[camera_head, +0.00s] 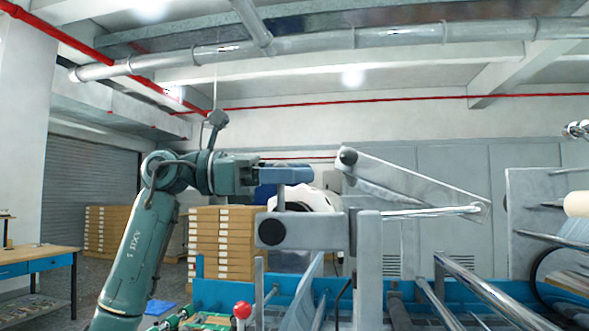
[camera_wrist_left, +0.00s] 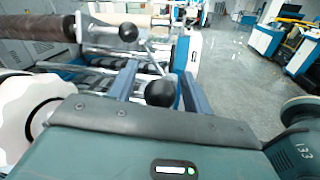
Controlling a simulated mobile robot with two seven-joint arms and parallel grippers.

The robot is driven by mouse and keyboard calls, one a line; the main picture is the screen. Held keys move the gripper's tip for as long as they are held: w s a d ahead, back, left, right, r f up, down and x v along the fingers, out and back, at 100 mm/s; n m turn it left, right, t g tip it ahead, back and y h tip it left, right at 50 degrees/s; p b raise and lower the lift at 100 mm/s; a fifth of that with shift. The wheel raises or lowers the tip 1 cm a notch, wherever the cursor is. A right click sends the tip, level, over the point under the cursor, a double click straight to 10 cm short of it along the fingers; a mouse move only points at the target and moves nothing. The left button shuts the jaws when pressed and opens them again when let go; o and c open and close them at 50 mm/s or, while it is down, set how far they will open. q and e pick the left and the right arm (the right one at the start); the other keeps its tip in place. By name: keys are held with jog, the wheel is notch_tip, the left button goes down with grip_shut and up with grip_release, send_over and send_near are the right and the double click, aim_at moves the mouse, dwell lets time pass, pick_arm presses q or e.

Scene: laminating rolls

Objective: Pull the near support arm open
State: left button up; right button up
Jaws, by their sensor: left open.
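The near support arm (camera_head: 315,231) is a grey bar with a dark round disc at its left end, in the middle of the head view. A short post rises from it towards my left gripper (camera_head: 312,174); the post's top is hidden behind the gripper. In the left wrist view a black ball knob (camera_wrist_left: 161,92) shows between the two blue-grey fingers of my left gripper (camera_wrist_left: 159,68). The fingers stand apart, one on each side of the knob; whether they touch it I cannot tell. My right gripper is not in view.
Another grey arm (camera_head: 415,180) with a black knob slants behind, to the right. A white roll (camera_head: 308,196) sits just behind my gripper. A red knob (camera_head: 242,310) stands below. Stacked cartons (camera_head: 222,250) are further back. Open floor (camera_wrist_left: 232,62) shows in the wrist view.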

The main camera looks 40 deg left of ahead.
pick_arm(q)
jog(key=shift+d, duration=0.1)
jog(key=shift+c, duration=0.3)
grip_shut()
